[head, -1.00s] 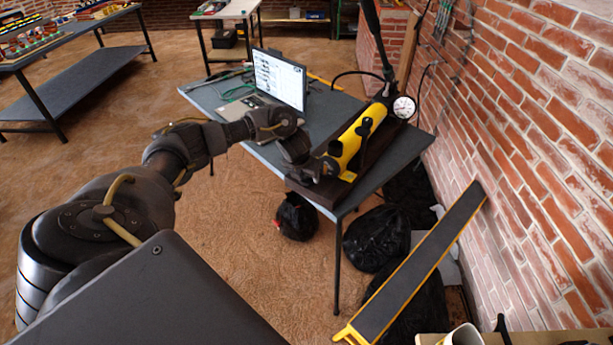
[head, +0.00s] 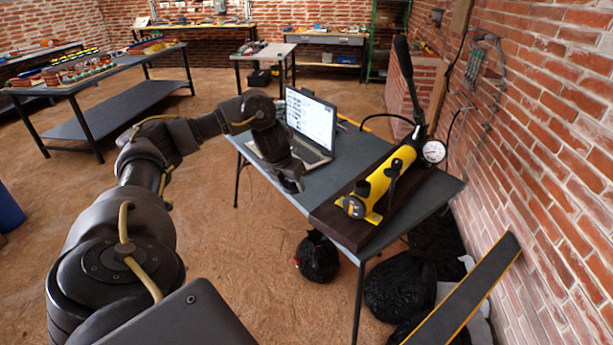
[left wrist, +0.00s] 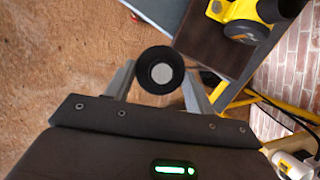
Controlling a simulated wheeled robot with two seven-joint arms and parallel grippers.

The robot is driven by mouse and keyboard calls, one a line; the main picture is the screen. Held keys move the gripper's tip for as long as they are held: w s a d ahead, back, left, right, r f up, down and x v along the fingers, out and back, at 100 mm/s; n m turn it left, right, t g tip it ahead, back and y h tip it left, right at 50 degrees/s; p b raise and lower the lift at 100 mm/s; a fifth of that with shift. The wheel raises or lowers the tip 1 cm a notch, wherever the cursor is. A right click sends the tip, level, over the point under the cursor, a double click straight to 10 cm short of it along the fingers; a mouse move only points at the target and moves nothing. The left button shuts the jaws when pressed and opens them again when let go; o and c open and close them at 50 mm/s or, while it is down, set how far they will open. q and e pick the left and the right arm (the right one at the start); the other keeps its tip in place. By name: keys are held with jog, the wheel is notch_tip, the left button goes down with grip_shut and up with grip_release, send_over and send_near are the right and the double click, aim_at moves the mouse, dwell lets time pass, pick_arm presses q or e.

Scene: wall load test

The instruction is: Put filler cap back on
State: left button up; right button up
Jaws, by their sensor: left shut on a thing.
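A yellow hand pump (head: 386,182) with a black lever and a round gauge (head: 433,152) lies on a dark board (head: 330,213) on the grey table. Its near end shows at the upper right of the left wrist view (left wrist: 268,10). My left gripper (head: 291,184) is left of the pump's near end, apart from it, by the table's front edge. In the left wrist view it is shut on a round black cap (left wrist: 146,82) with a pale grey centre. My right gripper is not in view.
An open laptop (head: 311,120) stands on the grey table (head: 425,197) behind my left gripper. Black bags (head: 317,258) lie on the floor below. A brick wall (head: 560,130) closes the right side. The floor left of the table is clear.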

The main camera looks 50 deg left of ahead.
pick_arm(q)
jog(key=shift+s+a+r, duration=0.4)
jog(key=shift+s+a, duration=0.15)
jog(key=shift+a, duration=0.05)
jog(key=w+d+n+g+y, duration=0.25)
jog(key=d+n, duration=0.85)
jog(key=d, duration=1)
jog(key=s+d+r+n+g+h, duration=0.1)
jog(key=s+d+n+g, duration=0.1)
jog(key=n, duration=0.5)
jog(key=s+d+r+n+g+h, duration=0.1)
jog(key=s+d+r+n+g, duration=0.1)
jog(key=s+d+n, duration=0.2)
jog(key=s+d+r+n+g+h, duration=0.1)
jog(key=s+d+r+n+g, duration=0.1)
jog(key=d+n, duration=0.4)
jog(key=s+n, duration=0.1)
jog(key=n, duration=0.4)
jog(key=shift+d+r+h, duration=0.25)
jog(key=shift+d+h, duration=0.05)
jog(key=shift+h, duration=0.05)
